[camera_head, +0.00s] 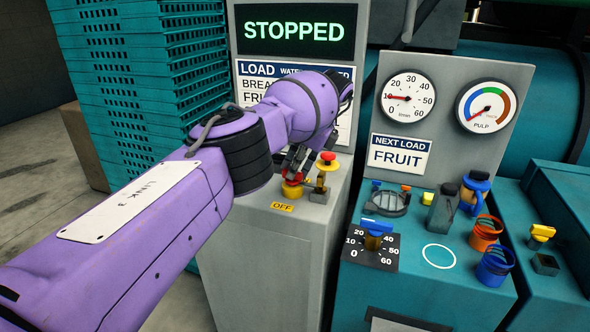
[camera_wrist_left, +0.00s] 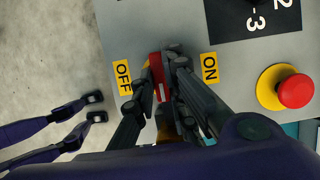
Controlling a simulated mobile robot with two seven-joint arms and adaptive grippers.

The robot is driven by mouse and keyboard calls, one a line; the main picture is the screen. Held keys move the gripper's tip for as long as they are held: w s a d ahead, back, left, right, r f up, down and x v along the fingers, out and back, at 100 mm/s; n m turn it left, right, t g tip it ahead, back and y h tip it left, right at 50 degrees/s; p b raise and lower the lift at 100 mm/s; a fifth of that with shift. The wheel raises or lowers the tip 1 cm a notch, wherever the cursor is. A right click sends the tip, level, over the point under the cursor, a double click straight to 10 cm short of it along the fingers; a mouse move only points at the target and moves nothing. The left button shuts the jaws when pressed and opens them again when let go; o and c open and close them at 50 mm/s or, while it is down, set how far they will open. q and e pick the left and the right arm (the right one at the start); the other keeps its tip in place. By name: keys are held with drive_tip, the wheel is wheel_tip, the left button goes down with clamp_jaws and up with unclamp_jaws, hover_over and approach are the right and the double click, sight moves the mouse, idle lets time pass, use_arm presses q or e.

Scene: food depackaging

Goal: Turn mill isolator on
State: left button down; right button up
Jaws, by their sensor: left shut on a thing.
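The mill isolator (camera_head: 292,190) is a red handle with yellow on it, on top of the grey cabinet, behind the yellow OFF label (camera_head: 282,207). In the left wrist view the red isolator handle (camera_wrist_left: 155,66) sits between the OFF label (camera_wrist_left: 122,77) and the ON label (camera_wrist_left: 209,68). My left gripper (camera_head: 295,166) reaches down over it, and its fingers (camera_wrist_left: 165,70) are shut on the handle. The fingers and wrist hide much of the handle, so its exact angle is hard to tell. My right gripper is in neither view.
A STOPPED display (camera_head: 294,30) is above. A teal panel (camera_head: 400,285) with dials and cups is at right, stacked teal crates (camera_head: 130,70) at left.

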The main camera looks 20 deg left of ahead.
sight(304, 183)
use_arm(q)
drive_tip(key=c, duration=1.8)
unclamp_jaws()
drive_tip(key=shift+o, duration=0.2)
drive_tip(key=v, duration=0.7)
drive_tip(key=shift+r, duration=0.2)
